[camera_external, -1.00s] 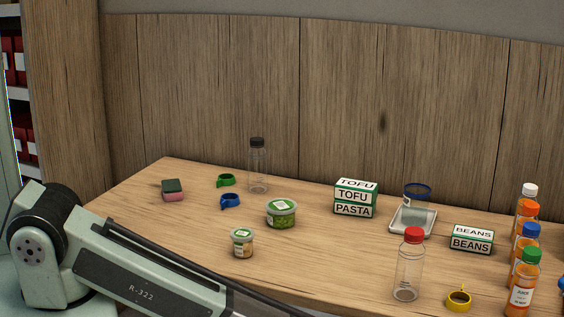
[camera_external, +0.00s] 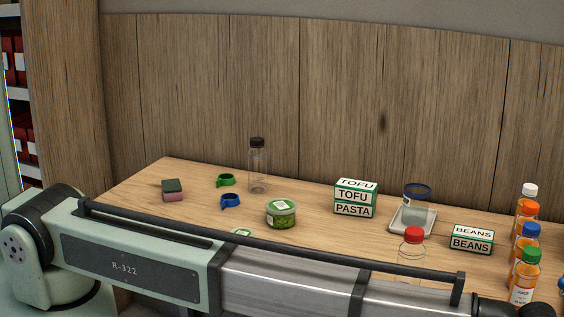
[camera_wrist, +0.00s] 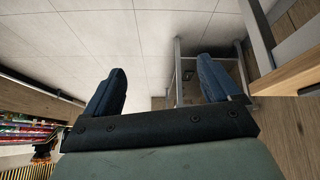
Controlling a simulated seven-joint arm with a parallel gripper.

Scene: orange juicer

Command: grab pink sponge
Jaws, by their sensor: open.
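The pink sponge (camera_external: 173,196) has a dark green top layer and lies at the left end of the wooden table in the external view. My arm reaches across the front of the table, to the right of the sponge. My gripper (camera_wrist: 160,92) shows in the wrist view with its two blue fingers spread apart and nothing between them. The sponge is not in the wrist view, and my gripper is out of frame in the external view.
On the table (camera_external: 140,199) are a green ring (camera_external: 226,180), a blue ring (camera_external: 230,201), a black-capped clear bottle (camera_external: 258,170), a green-lidded tub (camera_external: 281,214), tofu and pasta boxes (camera_external: 355,197), and juice bottles (camera_external: 523,275) at the right. Bare table surrounds the sponge.

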